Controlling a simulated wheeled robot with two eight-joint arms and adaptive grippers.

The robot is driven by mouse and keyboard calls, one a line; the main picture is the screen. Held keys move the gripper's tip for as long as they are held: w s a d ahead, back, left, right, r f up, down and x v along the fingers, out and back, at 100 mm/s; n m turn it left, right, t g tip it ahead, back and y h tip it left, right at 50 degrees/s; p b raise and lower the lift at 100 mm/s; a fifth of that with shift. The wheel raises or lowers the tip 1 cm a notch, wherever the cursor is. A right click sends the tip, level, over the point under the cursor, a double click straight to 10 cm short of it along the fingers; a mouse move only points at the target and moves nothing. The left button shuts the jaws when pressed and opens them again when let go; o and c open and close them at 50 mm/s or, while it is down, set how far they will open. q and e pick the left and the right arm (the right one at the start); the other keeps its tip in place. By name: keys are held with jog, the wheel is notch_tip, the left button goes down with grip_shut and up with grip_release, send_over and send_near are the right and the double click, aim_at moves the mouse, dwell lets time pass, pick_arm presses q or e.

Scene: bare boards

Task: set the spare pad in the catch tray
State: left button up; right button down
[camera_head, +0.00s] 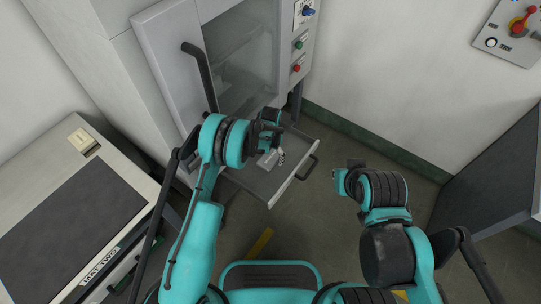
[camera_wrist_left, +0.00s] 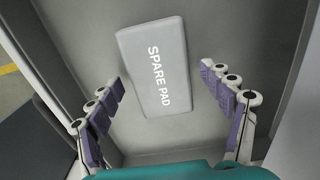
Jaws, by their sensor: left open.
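The spare pad (camera_wrist_left: 160,66) is a pale grey block with white lettering. It lies flat on the floor of the catch tray (camera_wrist_left: 222,40), slightly tilted in the left wrist view. In the head view the pad (camera_head: 268,158) shows partly beneath my left gripper (camera_head: 278,156). The pulled-out tray (camera_head: 262,183) has a dark handle at its front. My left gripper's purple-padded fingers (camera_wrist_left: 160,82) are spread wide on either side of the pad, with gaps and nothing between them touching it. My right gripper (camera_head: 347,178) is out over the floor; its fingers cannot be made out.
A cabinet with a glass door (camera_head: 240,50) and black handle stands behind the tray. A bench with a dark mat (camera_head: 70,230) is at left. A grey panel (camera_head: 495,175) stands at right. Open floor (camera_head: 325,215) lies right of the tray.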

aim_at(270, 157)
pick_arm(q)
notch_tip(270, 157, up, 12)
jog(key=p, duration=0.4)
jog(key=shift+r, duration=0.2)
jog(key=shift+f, duration=0.1)
